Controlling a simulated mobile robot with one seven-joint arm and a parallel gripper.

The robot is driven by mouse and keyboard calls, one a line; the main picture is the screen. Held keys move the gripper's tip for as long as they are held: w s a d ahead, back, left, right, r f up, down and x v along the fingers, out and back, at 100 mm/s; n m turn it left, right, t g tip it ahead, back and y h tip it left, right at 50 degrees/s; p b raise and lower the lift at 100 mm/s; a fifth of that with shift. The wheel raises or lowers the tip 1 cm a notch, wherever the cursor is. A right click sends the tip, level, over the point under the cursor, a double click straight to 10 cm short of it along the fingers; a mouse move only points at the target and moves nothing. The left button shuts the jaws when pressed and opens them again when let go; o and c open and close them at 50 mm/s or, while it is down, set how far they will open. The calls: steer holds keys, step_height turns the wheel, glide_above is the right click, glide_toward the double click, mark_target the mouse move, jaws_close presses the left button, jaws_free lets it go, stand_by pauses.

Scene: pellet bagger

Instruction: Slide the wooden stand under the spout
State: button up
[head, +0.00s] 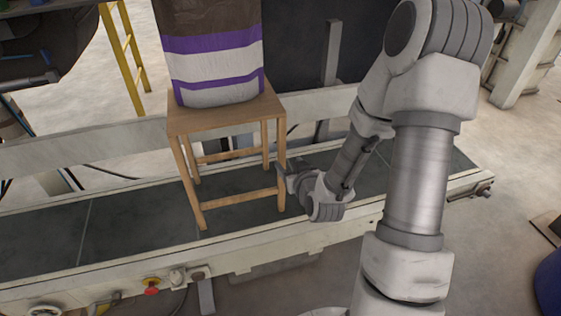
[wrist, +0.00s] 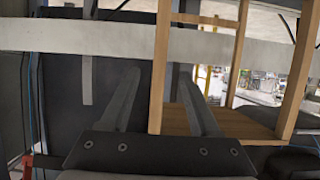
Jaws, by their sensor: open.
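The wooden stand (head: 226,116) is a four-legged stool standing upright on the dark conveyor bed. A brown, white and purple sack (head: 213,62) stands on its top; the sack's upper end is cut off by the frame. My gripper (head: 284,178) is low beside the stand's near right leg. In the wrist view, which looks upside down, my gripper (wrist: 158,92) is open, and a leg of the stand (wrist: 161,65) shows between the two fingers. I cannot tell whether either finger touches it. The spout is not visible in either view.
The conveyor (head: 130,226) has a pale front rail and a back rail (head: 85,143) behind the stand. The bed is bare on the left. A red button (head: 151,291) is on the front side. A yellow ladder (head: 125,58) stands behind, left of the sack.

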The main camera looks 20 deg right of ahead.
mark_target(282, 156)
steer(key=b+x, duration=0.2)
steer(key=x, duration=0.7)
steer(key=shift+w+f, duration=0.15)
steer(key=shift+w, duration=0.25)
jaws_close()
stand_by(1.0)
